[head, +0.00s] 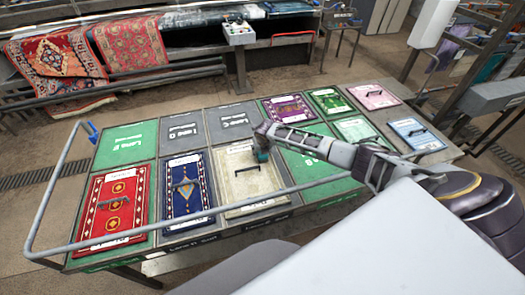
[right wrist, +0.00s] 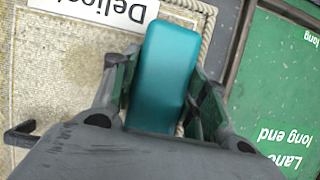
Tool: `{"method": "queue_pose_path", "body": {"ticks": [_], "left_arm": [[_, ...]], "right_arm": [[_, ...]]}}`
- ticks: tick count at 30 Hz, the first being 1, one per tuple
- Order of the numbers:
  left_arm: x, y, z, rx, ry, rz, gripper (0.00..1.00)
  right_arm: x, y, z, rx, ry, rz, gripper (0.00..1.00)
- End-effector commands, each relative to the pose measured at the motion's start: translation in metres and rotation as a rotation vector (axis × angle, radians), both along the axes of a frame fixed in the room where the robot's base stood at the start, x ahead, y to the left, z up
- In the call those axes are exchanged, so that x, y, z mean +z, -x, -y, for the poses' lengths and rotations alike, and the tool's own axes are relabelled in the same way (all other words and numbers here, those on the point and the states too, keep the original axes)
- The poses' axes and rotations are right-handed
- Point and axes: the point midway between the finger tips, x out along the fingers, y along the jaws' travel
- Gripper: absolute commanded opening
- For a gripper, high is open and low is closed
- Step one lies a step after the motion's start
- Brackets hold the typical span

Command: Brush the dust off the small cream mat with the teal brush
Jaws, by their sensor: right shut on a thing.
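The small cream mat (head: 233,192) lies in the middle of the table's front row, with a dark handle-like bar on it. My right gripper (head: 264,137) is over the mat's upper right part, shut on the teal brush (head: 262,155). In the right wrist view the brush (right wrist: 165,70) sits between the two fingers of the gripper (right wrist: 166,85), above the mat's corded edge. The cream mat (right wrist: 50,75) looks speckled there; I cannot tell dust from weave. Whether the brush touches the mat is unclear. My left gripper is not in view.
A red mat (head: 97,212) and a blue mat (head: 184,203) lie left of the cream one. Green lane panels (head: 310,168) lie to its right. Smaller purple (head: 288,108), pink (head: 374,96) and light blue (head: 416,134) mats lie farther right. A grey bent rail (head: 58,178) crosses the front.

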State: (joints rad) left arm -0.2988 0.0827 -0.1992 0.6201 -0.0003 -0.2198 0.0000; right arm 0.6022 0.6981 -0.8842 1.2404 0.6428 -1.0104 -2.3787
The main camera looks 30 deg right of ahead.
Motion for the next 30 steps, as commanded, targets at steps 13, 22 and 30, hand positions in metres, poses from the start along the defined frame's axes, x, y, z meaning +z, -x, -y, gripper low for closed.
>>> {"method": "queue_pose_path", "body": {"ticks": [13,22,30], "left_arm": [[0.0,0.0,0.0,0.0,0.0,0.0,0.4],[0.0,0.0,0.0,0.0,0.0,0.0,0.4],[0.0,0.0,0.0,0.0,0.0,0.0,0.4]], "right_arm": [[-0.004,-0.001,-0.023,0.008,-0.009,-0.007,0.14],[-0.002,-0.006,-0.038,0.006,-0.008,-0.006,0.14],[-0.002,-0.006,-0.036,0.004,-0.006,-0.006,0.13]]}}
